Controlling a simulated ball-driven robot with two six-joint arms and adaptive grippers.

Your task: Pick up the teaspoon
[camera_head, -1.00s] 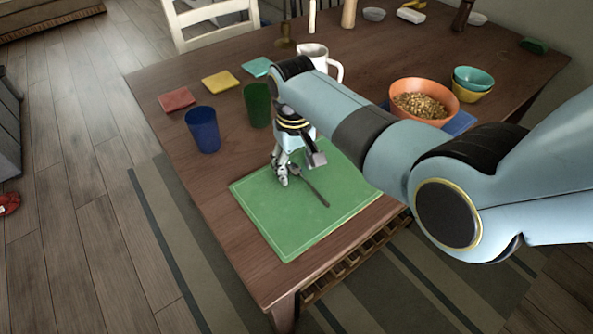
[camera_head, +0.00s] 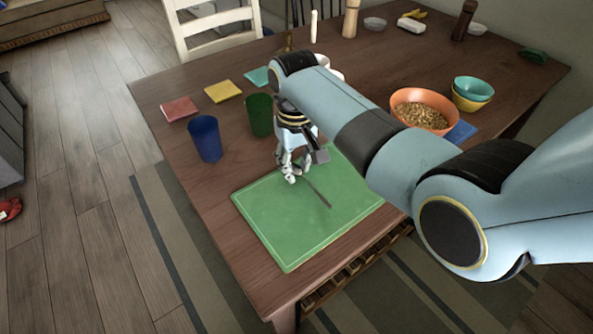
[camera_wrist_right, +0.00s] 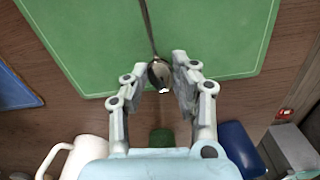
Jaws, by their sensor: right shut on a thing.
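The metal teaspoon (camera_head: 319,194) is over the green cutting board (camera_head: 272,222), its handle pointing towards the lower right. My right gripper (camera_head: 290,176) is low over the board's far part. In the right wrist view its fingers (camera_wrist_right: 159,80) are on both sides of the teaspoon's bowl (camera_wrist_right: 160,72), shut on it, and the handle runs away over the board (camera_wrist_right: 215,30). In the head view the fingers hide the bowl. I cannot tell whether the teaspoon is clear of the board. My left gripper is not in view.
A blue cup (camera_head: 206,139) and a green cup (camera_head: 259,115) stand left of my right gripper. A white mug (camera_wrist_right: 80,158) is partly hidden behind my arm in the head view. An orange bowl of cereal (camera_head: 421,109) stands right. The table's left front corner (camera_head: 262,285) is bare.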

